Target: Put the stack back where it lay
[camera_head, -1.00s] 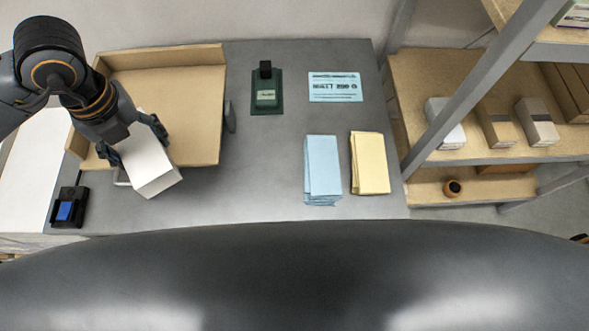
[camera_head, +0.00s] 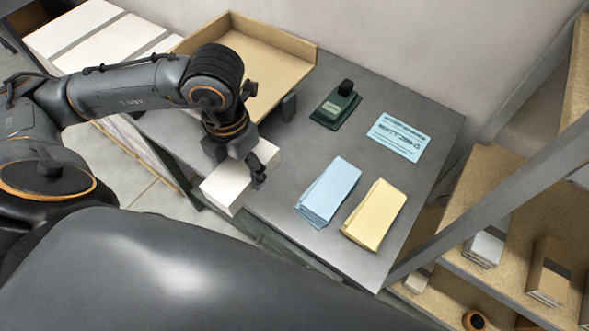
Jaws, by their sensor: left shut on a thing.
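My left gripper (camera_head: 238,167) is shut on a white stack (camera_head: 229,192), a thick block shape, with a finger on each side. The stack is tilted in the picture and shows over the table's front edge, left of the blue stack. I cannot tell its exact height above the table. A light blue stack (camera_head: 328,190) and a pale yellow stack (camera_head: 374,214) lie side by side on the grey table (camera_head: 285,185), apart from the gripper. My right gripper is not in view.
A tan open tray (camera_head: 262,62) stands behind my left gripper. A dark green stamp-like device (camera_head: 336,106) and a light blue printed card (camera_head: 399,136) are at the back. Shelves with boxes (camera_head: 487,240) stand at the right. Bare table lies between the tray and blue stack.

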